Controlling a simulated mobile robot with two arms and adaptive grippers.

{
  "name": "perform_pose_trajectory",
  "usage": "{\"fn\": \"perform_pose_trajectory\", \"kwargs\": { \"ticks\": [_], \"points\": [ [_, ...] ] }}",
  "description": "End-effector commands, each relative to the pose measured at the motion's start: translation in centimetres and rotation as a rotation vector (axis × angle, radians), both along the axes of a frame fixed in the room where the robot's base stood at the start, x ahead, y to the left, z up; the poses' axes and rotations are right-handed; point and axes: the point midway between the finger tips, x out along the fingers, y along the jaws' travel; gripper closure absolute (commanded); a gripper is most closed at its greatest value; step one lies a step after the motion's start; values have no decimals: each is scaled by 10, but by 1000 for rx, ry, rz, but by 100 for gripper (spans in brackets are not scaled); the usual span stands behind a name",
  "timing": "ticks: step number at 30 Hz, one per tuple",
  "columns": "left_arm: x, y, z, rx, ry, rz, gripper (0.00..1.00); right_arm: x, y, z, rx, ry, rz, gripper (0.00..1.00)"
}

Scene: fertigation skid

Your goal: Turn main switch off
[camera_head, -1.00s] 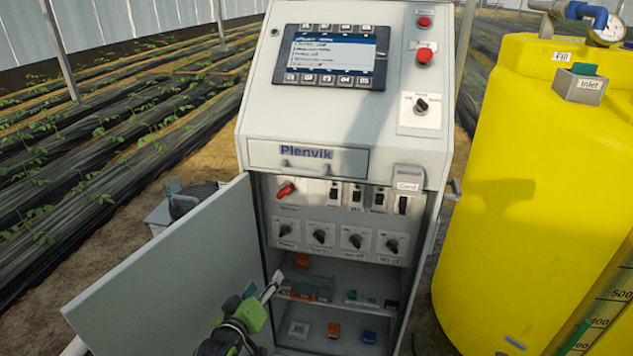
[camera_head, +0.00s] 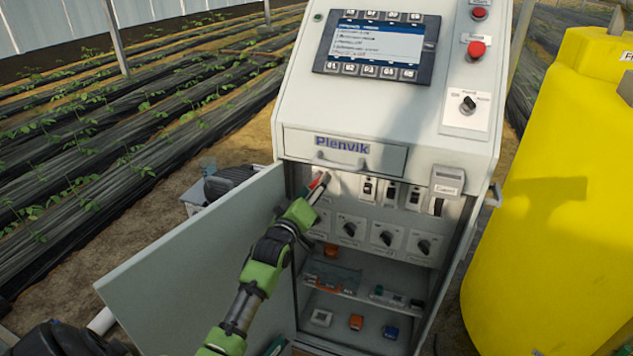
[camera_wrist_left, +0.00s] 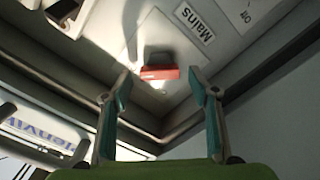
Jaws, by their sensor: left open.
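The red main switch handle (camera_head: 317,180) is at the upper left of the switch panel inside the open cabinet. In the left wrist view the red handle (camera_wrist_left: 160,73) stands out from a pale plate, beside a label reading "Mains" (camera_wrist_left: 195,23). My left gripper (camera_head: 316,191) is at this switch. Its fingers are open, one on each side of the handle, with gaps visible in the wrist view. I cannot tell how deep the fingertips reach past the handle. My right gripper is not in view.
The cabinet door (camera_head: 200,265) stands open on the left, beside my left arm. Breakers (camera_head: 390,194) sit right of the main switch, with black rotary knobs (camera_head: 386,238) below. A "Plenvik" drawer (camera_head: 345,152) is just above. A yellow tank (camera_head: 545,210) stands at right.

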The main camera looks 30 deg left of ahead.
Motion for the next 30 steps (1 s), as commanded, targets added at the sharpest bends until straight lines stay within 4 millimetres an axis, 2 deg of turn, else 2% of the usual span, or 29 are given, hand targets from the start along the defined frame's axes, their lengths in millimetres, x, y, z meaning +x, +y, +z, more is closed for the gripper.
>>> {"fn": "perform_pose_trajectory", "kwargs": {
  "ticks": [6, 17, 21, 22, 30],
  "points": [
    [20, 5, 0, 1, 0, 0, 45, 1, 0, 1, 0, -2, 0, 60],
    [24, 6, 0, 1, 0, 0, 45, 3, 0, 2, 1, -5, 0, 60],
    [24, 6, -1, 1, 0, 0, 82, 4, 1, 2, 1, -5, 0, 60],
    [24, 6, 0, 0, 0, 0, 84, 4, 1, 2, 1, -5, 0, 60],
    [24, 6, 0, -14, -3, 0, 84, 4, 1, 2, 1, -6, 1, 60]
  ]
}}
